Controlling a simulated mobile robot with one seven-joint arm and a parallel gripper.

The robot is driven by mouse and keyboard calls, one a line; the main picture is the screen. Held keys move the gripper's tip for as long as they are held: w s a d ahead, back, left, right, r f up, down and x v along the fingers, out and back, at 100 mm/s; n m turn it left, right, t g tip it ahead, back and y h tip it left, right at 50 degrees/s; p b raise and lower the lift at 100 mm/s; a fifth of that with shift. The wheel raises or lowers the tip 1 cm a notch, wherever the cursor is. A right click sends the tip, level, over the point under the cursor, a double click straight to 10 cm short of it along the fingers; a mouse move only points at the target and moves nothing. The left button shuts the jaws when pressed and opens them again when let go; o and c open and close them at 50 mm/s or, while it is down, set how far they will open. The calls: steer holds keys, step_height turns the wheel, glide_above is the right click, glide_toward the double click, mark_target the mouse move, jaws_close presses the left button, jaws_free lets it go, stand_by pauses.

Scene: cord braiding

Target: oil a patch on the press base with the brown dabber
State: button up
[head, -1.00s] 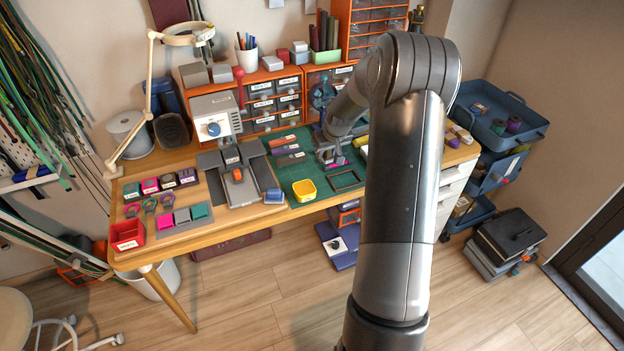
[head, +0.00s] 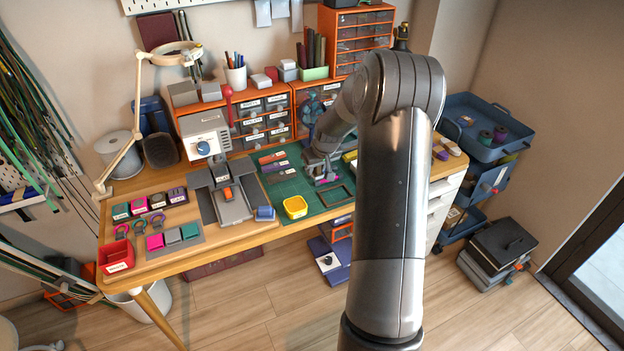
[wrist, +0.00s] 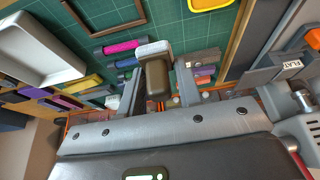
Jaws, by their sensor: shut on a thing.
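The brown dabber (wrist: 156,78), with a pale grey head, is held between the two fingers of my gripper (wrist: 158,82) in the wrist view. In the head view my gripper (head: 322,172) is over the right part of the green mat, and the dabber cannot be made out there. The press (head: 222,180) stands left of my gripper, with its grey base (head: 236,208) on the table. Part of the press, with a FLAT label, shows at the right of the wrist view (wrist: 286,68). I cannot make out an oil patch on the base.
A yellow tray (head: 295,207) and a dark frame (head: 335,196) lie on the green mat (head: 272,207). A blue block (head: 265,213) sits beside the press base. Drawer units (head: 265,117) stand behind. A lamp (head: 128,152) rises at the left.

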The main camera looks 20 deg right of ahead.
steer(key=a+n+y, duration=0.2)
steer(key=n, duration=0.2)
steer(key=n+g+y, duration=0.3)
steer(key=n+g, duration=0.1)
steer(key=n, duration=1)
glide_above(289, 207)
steer(key=d, duration=0.2)
steer(key=f, duration=0.1)
steer(key=shift+h, duration=0.3)
steer(key=shift+a+f, duration=0.15)
steer(key=shift+f, duration=1.35)
steer(key=shift+a+f, duration=0.1)
steer(key=shift+f, duration=1.4)
steer(key=shift+f, duration=0.55)
step_height(289, 207, up, 7)
steer(key=s+a+r+m+t+h, duration=0.2)
steer(key=a+r+m+t+h, duration=0.1)
steer(key=a+r+m, duration=0.5)
steer(key=a+m+t, duration=0.1)
steer(key=a+m, duration=0.2)
steer(key=m, duration=0.3)
steer(key=shift+s+a+m, duration=0.25)
steer(key=shift+s+m, duration=0.1)
steer(key=shift+m, duration=0.05)
